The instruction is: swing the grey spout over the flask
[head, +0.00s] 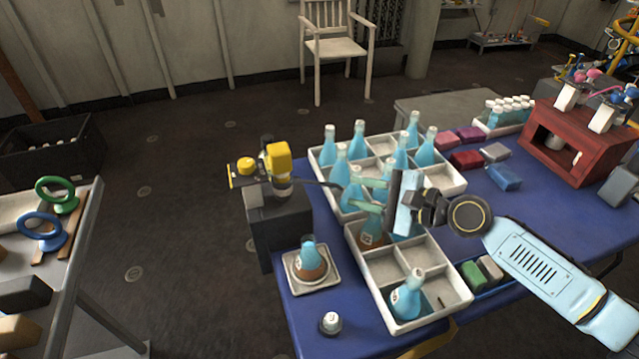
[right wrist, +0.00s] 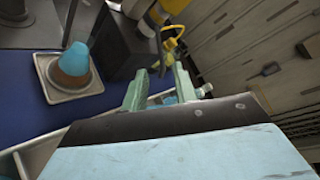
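The yellow-topped dispenser (head: 277,160) stands on a dark block at the table's left edge. Its thin grey spout (head: 318,183) points right, toward the bottle crate and my right gripper, and away from the flask. The flask (head: 309,257), with blue upper part and brown lower part, stands on a square pale tray (head: 299,279) in front of the block. It also shows in the right wrist view (right wrist: 75,62). My right gripper (head: 357,193) is open, its green fingers (right wrist: 168,78) apart near the spout's free end. I cannot tell whether they touch it. My left gripper is out of view.
Divided crates (head: 372,275) with blue bottles lie below and beside my right gripper. A white-capped piece (head: 330,323) stands at the table's front. Coloured blocks and a red wooden stand (head: 571,150) are at right. Dark floor lies left of the block.

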